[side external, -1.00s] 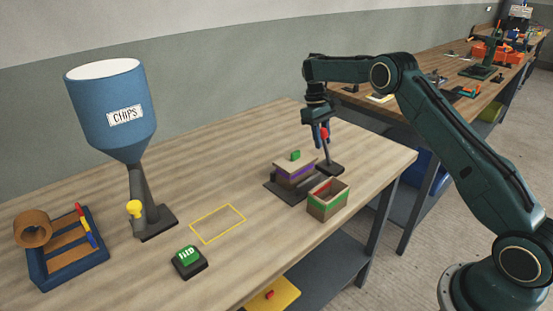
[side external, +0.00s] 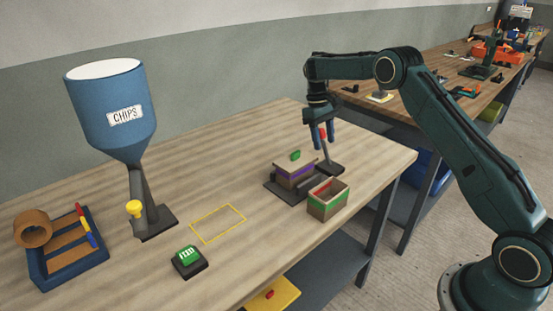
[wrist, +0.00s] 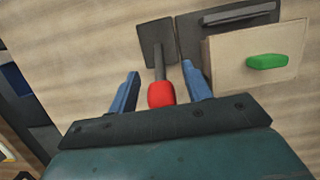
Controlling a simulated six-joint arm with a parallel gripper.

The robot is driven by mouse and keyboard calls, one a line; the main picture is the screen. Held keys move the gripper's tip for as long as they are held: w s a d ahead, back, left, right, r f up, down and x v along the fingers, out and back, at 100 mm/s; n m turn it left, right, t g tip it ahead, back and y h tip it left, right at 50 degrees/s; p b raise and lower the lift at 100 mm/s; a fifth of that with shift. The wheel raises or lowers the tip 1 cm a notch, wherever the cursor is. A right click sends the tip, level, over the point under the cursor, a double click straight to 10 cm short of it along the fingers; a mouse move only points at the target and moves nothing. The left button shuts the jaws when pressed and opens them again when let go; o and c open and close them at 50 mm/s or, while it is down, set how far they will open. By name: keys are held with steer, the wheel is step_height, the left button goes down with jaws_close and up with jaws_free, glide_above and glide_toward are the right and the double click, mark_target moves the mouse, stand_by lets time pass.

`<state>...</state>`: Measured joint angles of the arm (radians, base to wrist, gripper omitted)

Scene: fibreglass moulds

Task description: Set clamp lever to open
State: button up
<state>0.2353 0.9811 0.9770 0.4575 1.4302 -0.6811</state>
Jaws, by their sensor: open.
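The clamp lever (side external: 325,151) has a red knob and a grey shaft on a dark base plate, beside the clamped mould. In the wrist view its red knob (wrist: 161,95) sits between my two blue fingers, with a gap on either side. My gripper (side external: 323,142) is open around the top of the lever, and the wrist view shows its fingers (wrist: 160,70) spread. The mould (side external: 296,172) is a tan and purple block with a green handle, standing on a dark base. The lever leans up towards my gripper.
An open tan and green box (side external: 328,211) stands in front of the mould. A blue CHIPS hopper (side external: 112,110), a green button (side external: 188,258) and a blue rack (side external: 68,258) are to the left. The table around the yellow outline (side external: 218,223) is clear.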

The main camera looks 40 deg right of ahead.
steer(key=shift+s+r, duration=0.3)
steer(key=shift+s, duration=0.55)
steer(key=shift+s+r, duration=0.1)
steer(key=shift+s, duration=1.15)
steer(key=shift+s+f+t, duration=0.25)
steer(key=shift+s+t, duration=0.95)
steer(key=shift+t, duration=0.3)
step_height(320, 180, up, 14)
steer(key=s+a+r+t, duration=0.2)
steer(key=s+a+r, duration=0.5)
steer(key=s+a, duration=0.2)
steer(key=shift+s+a+r, duration=0.4)
steer(key=shift+s, duration=0.8)
